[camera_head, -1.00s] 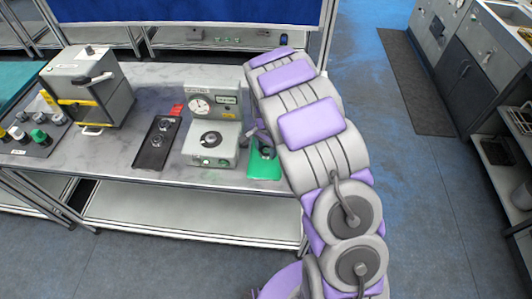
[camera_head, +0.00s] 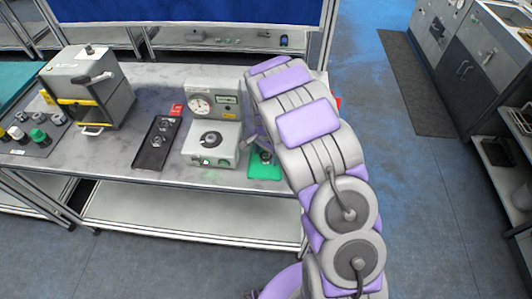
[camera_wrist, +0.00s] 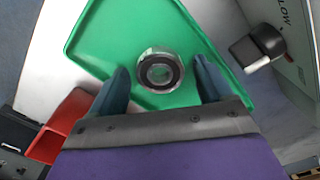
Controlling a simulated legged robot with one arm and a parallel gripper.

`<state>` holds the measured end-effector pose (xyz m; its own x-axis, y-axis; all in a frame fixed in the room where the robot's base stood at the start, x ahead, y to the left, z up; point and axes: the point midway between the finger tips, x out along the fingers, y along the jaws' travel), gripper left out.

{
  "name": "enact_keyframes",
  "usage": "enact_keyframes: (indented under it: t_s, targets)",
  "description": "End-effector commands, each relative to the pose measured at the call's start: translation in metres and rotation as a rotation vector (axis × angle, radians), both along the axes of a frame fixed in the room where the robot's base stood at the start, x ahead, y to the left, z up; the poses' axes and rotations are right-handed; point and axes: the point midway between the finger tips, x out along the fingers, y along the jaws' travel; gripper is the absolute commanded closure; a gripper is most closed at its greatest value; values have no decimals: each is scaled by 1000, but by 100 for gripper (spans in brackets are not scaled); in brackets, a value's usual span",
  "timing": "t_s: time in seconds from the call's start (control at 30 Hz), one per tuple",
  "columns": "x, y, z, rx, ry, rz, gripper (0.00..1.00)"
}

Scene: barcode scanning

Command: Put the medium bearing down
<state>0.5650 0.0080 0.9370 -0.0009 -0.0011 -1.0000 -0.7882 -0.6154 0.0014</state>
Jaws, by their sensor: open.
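A metal ring-shaped bearing (camera_wrist: 160,71) with a dark inner band lies flat on the green tray (camera_wrist: 225,48) in the wrist view. In the head view the bearing (camera_head: 265,156) shows small on the green tray (camera_head: 262,172), beside my arm. My gripper (camera_wrist: 159,72) is open. Its two dark fingers stand on either side of the bearing, with a visible gap on both sides. In the head view my arm hides most of the gripper.
A dial machine (camera_head: 211,145) stands left of the green tray. Farther left are a black tray (camera_head: 150,159) with small parts and a grey box machine (camera_head: 88,88). A red bin (camera_wrist: 62,122) is close to the left finger in the wrist view.

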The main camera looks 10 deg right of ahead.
Motion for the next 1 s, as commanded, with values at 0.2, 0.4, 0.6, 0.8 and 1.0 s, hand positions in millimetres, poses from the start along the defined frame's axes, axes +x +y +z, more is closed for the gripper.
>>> enact_keyframes:
  t_s: [0.2, 0.4, 0.6, 0.8, 1.0]
  targets:
    - [0, 0, 0, 0, 0, 0, 21]
    - [0, 0, 10, 1, -1, 0, 21]
    - [1, 0, 40, 0, -5, 0, 21]
    - [2, 0, 83, 0, -8, 0, 21]
    - [1, 0, 114, 0, -1, 0, 21]
